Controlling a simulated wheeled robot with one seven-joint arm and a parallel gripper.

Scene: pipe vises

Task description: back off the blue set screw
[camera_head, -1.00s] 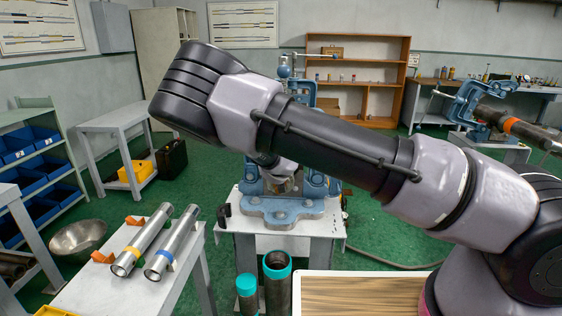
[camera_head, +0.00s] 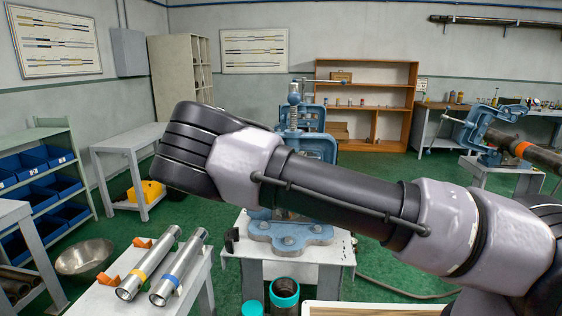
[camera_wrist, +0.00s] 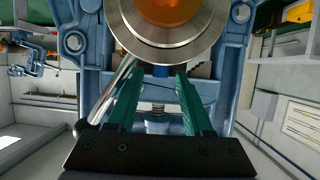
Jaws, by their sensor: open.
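My gripper (camera_wrist: 158,88) shows in the wrist view with its two teal fingers apart. A small blue piece (camera_wrist: 161,71), which looks like the blue set screw, shows between the fingertips, just below a round steel collar (camera_wrist: 203,45) with an orange centre. I cannot tell whether the fingers touch it. The blue vise (camera_wrist: 235,60) surrounds this spot. In the head view the vise (camera_head: 290,232) stands on a grey stand, and my arm crosses in front of it, hiding my gripper and the screw.
A slanted silver bar (camera_wrist: 113,90) runs close beside the left finger. Two steel pipes with yellow (camera_head: 148,264) and blue (camera_head: 179,267) bands lie on a side table. A teal-topped pipe (camera_head: 284,294) stands before the vise stand. Another vise (camera_head: 492,135) holds a pipe at right.

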